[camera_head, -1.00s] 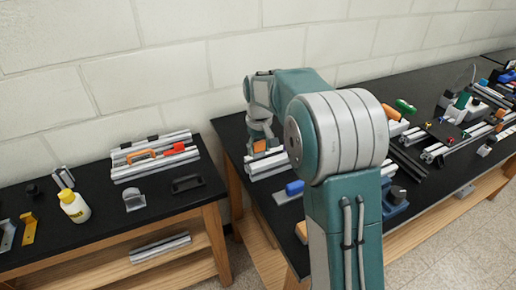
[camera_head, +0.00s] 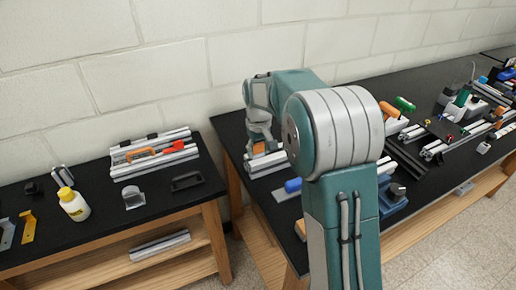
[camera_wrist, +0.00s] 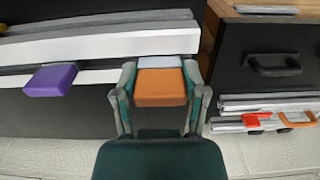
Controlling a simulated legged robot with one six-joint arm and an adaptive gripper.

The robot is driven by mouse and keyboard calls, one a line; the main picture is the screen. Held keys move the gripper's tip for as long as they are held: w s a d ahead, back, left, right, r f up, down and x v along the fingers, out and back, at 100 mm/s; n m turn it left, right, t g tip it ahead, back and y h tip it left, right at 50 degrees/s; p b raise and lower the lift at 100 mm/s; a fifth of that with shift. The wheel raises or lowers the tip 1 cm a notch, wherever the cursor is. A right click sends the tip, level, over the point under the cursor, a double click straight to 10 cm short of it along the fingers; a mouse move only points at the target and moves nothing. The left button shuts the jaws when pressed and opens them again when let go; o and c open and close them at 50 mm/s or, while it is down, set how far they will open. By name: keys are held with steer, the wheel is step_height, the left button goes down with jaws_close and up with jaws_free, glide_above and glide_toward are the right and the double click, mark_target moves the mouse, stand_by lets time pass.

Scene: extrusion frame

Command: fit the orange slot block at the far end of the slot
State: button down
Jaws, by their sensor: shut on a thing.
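In the wrist view the orange slot block (camera_wrist: 161,87) sits between the two fingers of my gripper (camera_wrist: 160,78), which is shut on it. A pale grey part (camera_wrist: 160,62) shows just beyond the block. The silver slotted rail (camera_wrist: 90,47) runs across the upper left of that view, with its end close to the block. Whether the block touches the slot cannot be told. In the head view my gripper (camera_head: 261,142) is low over the near left end of the right-hand bench, with the orange block (camera_head: 258,149) at its tip. My arm hides part of the rail (camera_head: 268,164).
A purple block (camera_wrist: 52,80) sits at the rail's side. A blue-ended part (camera_head: 293,185) lies on the right-hand bench (camera_head: 235,130).

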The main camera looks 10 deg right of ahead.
mark_target(258, 144)
steer(key=shift+f, duration=0.55)
steer(key=shift+c, duration=0.3)
jaws_free()
step_height(258, 144, up, 11)
steer(key=shift+r, duration=0.4)
